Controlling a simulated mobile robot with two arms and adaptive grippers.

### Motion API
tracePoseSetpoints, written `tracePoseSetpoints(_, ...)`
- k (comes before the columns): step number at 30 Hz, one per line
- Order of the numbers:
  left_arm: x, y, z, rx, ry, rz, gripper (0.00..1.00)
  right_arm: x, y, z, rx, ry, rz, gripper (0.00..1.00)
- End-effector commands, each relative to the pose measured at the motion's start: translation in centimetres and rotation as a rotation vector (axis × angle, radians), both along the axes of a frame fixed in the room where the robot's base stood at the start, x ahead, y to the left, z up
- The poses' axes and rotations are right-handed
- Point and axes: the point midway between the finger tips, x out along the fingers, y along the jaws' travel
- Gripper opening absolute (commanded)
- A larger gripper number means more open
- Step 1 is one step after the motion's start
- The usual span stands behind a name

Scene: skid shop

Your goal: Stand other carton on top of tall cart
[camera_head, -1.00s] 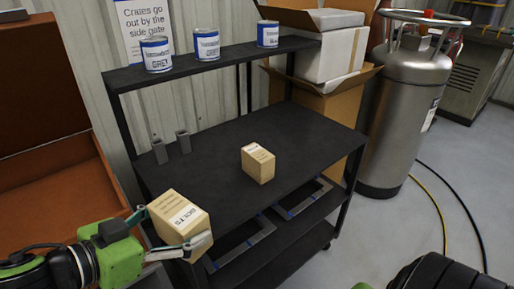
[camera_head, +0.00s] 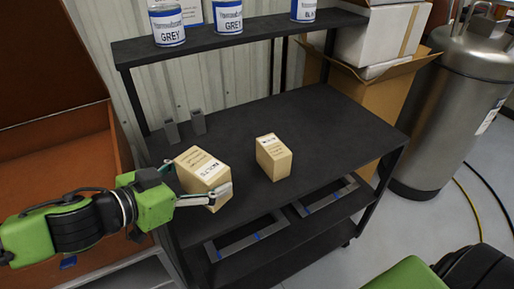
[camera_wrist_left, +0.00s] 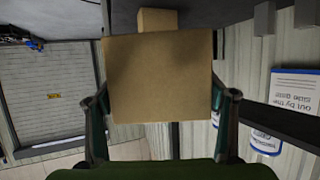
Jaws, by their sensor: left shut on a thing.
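My left gripper (camera_head: 197,192) is shut on a tan carton (camera_head: 201,176) with a printed label. It holds the carton, tilted in the picture, at the left front part of the black cart's top (camera_head: 322,118). I cannot tell whether the carton touches the surface. In the left wrist view the held carton (camera_wrist_left: 159,78) fills the space between the fingers. Another tan carton (camera_head: 273,157) stands on the cart top to the right, apart from the held one; part of a carton (camera_wrist_left: 157,19) shows beyond the held one in the wrist view. My right gripper is not in view.
Paint cans (camera_head: 228,17) stand on the raised back shelf (camera_head: 255,38). Two small grey brackets (camera_head: 198,122) stand at the cart top's back left. An orange-brown box (camera_head: 60,150) is at left; a cardboard box (camera_head: 371,95) and steel tank (camera_head: 447,110) are at right. The right cart top is clear.

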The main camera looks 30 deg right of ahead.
Motion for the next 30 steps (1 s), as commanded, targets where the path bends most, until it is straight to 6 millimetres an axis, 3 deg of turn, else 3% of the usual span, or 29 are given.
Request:
tracePoseSetpoints(10, 5.3, -4.7, -3.0, -0.001, 0.0, -0.001, 0.41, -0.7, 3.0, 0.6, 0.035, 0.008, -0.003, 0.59)
tracePoseSetpoints(19, 8.5, -7.3, -7.6, -0.002, 0.002, 0.0, 0.41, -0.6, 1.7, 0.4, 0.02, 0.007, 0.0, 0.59)
tracePoseSetpoints(30, 9.7, -8.3, -9.6, -0.003, 0.002, -0.001, 0.41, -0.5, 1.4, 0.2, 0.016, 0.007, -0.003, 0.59)
